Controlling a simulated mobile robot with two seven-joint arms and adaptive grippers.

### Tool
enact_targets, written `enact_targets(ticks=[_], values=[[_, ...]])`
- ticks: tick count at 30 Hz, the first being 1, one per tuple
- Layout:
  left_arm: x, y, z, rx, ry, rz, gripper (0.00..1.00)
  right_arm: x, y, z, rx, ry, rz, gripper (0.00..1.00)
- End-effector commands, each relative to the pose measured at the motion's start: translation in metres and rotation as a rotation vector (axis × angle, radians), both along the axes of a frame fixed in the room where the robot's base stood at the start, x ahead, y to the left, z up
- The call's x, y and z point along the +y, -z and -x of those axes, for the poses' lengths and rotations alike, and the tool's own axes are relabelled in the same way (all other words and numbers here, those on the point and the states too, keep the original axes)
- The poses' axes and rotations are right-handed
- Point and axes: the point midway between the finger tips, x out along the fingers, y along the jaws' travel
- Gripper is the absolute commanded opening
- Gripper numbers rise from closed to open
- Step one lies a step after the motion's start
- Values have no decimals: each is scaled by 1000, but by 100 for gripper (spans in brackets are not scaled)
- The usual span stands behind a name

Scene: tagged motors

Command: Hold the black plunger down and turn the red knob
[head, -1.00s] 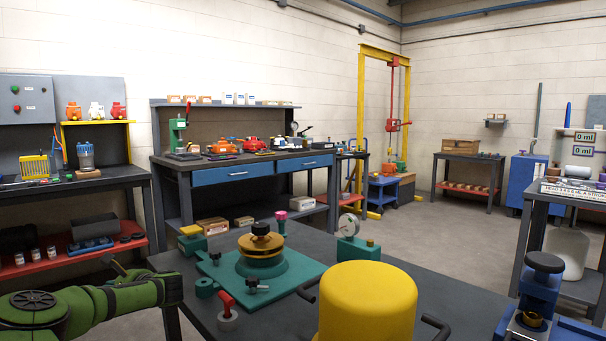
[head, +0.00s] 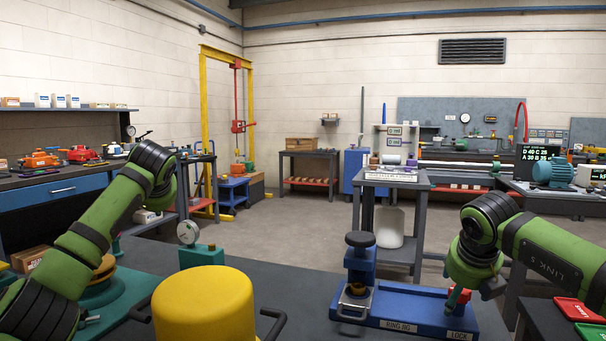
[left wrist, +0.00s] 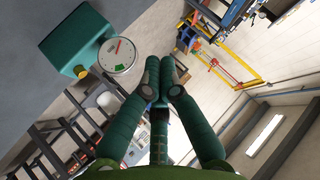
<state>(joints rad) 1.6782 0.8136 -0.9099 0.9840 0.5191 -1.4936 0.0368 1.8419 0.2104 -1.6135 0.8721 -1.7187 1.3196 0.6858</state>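The black plunger (head: 359,240) stands upright at the left end of the blue ring jig (head: 405,311), with nothing touching it. The red knob (head: 463,296) is at the jig's right end, near the LOCK label, partly hidden by my right gripper (head: 456,299). The right gripper points down at the knob; its finger gap and any contact cannot be made out. My left arm is raised at the left of the head view. In the left wrist view, my left gripper (left wrist: 161,79) has its fingertips together, with nothing seen between them.
A yellow domed cover (head: 204,306) with dark handles stands left of the jig. A dial gauge on a teal block (head: 202,256) is behind it and also shows in the left wrist view (left wrist: 118,55). The bench top between cover and jig is clear.

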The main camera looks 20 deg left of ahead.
Motion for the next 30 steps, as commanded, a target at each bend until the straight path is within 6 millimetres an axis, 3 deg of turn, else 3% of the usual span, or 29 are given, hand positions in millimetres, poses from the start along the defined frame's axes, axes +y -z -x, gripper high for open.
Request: enact_targets(ticks=[1,3,9,18,21,24,30], values=[[-30,-9,-15,-25,32,34,0,0,0,0,0,0,0,78],[-68,-20,-31,-53,66,83,0,0,0,0,0,0,0,78],[-180,-49,-61,-108,165,215,0,0,0,0,0,0,0,78],[-349,-83,-66,-124,309,385,0,0,0,0,0,0,0,78],[-392,-89,-60,-116,343,425,0,0,0,0,0,0,0,78],[-423,-93,-53,-107,368,450,0,0,0,0,0,0,0,78],[-450,-93,-47,-98,389,474,0,0,0,0,0,0,0,78]])
